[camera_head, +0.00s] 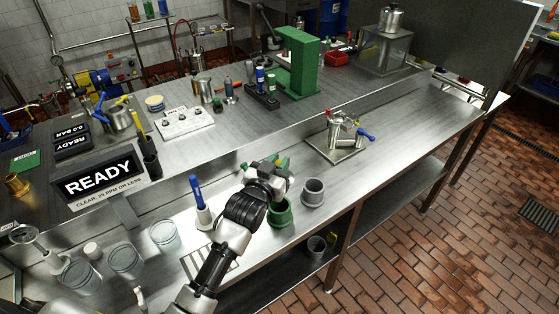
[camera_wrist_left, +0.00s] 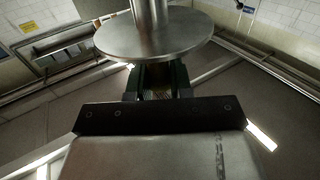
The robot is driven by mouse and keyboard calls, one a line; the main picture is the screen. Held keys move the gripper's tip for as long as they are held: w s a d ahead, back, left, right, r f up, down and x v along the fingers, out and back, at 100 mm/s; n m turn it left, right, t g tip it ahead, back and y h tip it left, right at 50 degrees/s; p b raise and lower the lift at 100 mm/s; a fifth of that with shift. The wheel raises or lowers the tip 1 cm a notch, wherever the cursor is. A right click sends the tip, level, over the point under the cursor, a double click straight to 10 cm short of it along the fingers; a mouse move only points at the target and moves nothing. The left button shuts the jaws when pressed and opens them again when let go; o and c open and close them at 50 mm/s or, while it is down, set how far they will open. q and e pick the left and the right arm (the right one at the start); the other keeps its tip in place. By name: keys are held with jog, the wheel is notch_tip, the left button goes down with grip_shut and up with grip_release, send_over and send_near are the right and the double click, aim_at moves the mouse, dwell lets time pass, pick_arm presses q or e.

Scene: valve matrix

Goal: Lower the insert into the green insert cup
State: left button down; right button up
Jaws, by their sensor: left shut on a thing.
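My left gripper (camera_head: 280,164) is above and just behind the green insert cup (camera_head: 280,218) in the head view. The cup stands upright on the steel bench, its upper left partly covered by my left wrist. In the left wrist view the fingers (camera_wrist_left: 158,80) are shut on a metal piece with a wide round disc and a stem, which I take to be the insert (camera_wrist_left: 150,36). It is apart from the cup as far as I can see. The head view does not show the insert clearly. My right gripper is not in view.
A grey cup (camera_head: 313,192) stands close to the right of the green cup. A blue-handled tool (camera_head: 196,195) stands to the left. A valve assembly (camera_head: 341,138) sits on a plate farther right. Clear buckets (camera_head: 125,259) are at lower left. A READY display (camera_head: 99,180) stands behind.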

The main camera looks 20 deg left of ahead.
pick_arm(q)
jog(key=shift+w+r+p, duration=0.1)
jog(key=shift+r+p, duration=0.1)
jog(key=shift+p, duration=0.15)
jog(key=shift+f+b, duration=0.65)
jog(key=shift+f, duration=0.15)
jog(key=shift+f+b, duration=1.05)
jog(key=shift+f, duration=0.6)
jog(key=shift+f+b, duration=0.7)
jog(key=shift+f, duration=0.5)
jog(key=shift+f+b, duration=1.15)
jog(key=shift+f, duration=0.7)
